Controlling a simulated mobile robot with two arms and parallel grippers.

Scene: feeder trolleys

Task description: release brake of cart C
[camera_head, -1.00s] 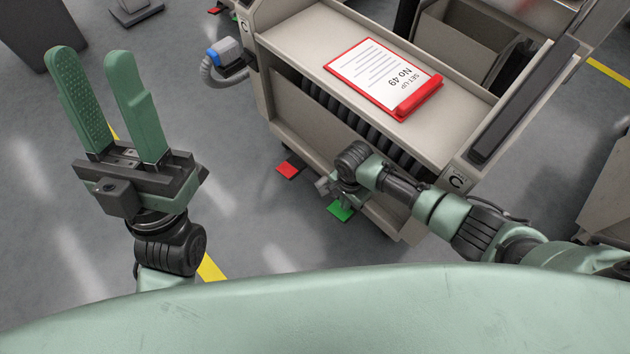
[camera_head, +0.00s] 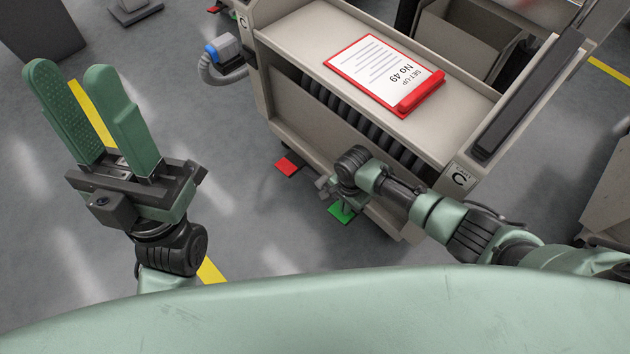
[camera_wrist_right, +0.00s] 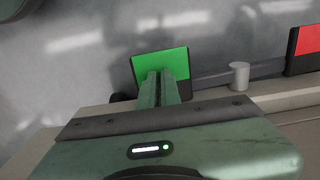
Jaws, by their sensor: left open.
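Cart C (camera_head: 290,110) stands in front of me, with a "C" label on its near right corner. At its foot are a red pedal (camera_head: 287,166) and a green pedal (camera_head: 340,213). My right gripper (camera_head: 328,192) is low beside the cart, at the green pedal. In the right wrist view its fingers (camera_wrist_right: 160,80) are together, with their tips over the green pedal (camera_wrist_right: 168,63); I cannot tell whether they touch it. The red pedal (camera_wrist_right: 305,45) is at the right there. My left gripper (camera_head: 70,72) is open and empty, off to the cart's left.
A red clipboard (camera_head: 385,73) marked "SET-UP No 49" lies on the cart's top. A blue-ended grey hose connector (camera_head: 225,50) is at the cart's left side. Another cart part (camera_head: 608,205) stands at the right.

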